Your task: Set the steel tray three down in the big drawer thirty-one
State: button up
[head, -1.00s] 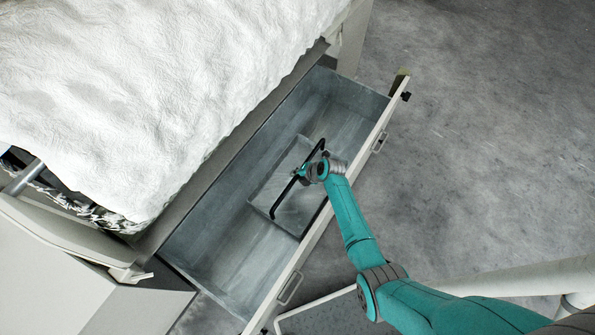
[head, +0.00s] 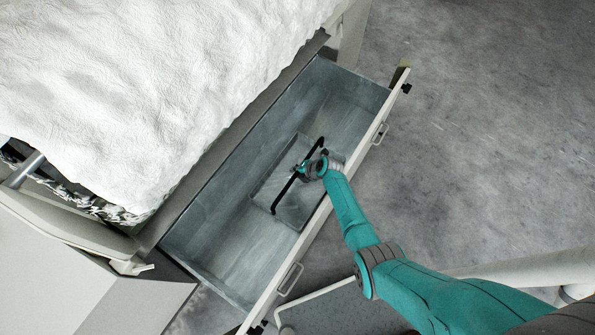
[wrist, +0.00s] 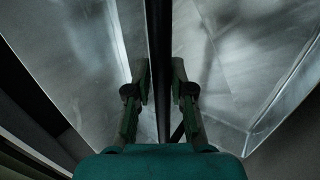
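The big drawer (head: 220,229), a long grey metal box with a pale front, is pulled open beneath the white fleece. Steel tray three (head: 262,190), a shallow metal tray with a black bar handle (head: 282,193), is inside the drawer toward the front side. I cannot tell whether its base touches the drawer floor. My gripper (head: 304,173) is over the tray's middle. In the wrist view, my gripper (wrist: 160,85) has its fingers close on both sides of the black bar, apparently shut on it. I cannot read any numbers.
A thick white fleece (head: 130,90) covers the space behind the drawer. A pale cabinet (head: 60,265) stands at lower left. The drawer front (head: 335,192) has two handles. A grey flat surface with a pale rim (head: 335,308) is below. Floor (head: 480,120) is clear at right.

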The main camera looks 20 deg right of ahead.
jog(key=shift+o, duration=1.3)
jog(key=shift+s, duration=0.1)
jog(key=v, duration=1.2)
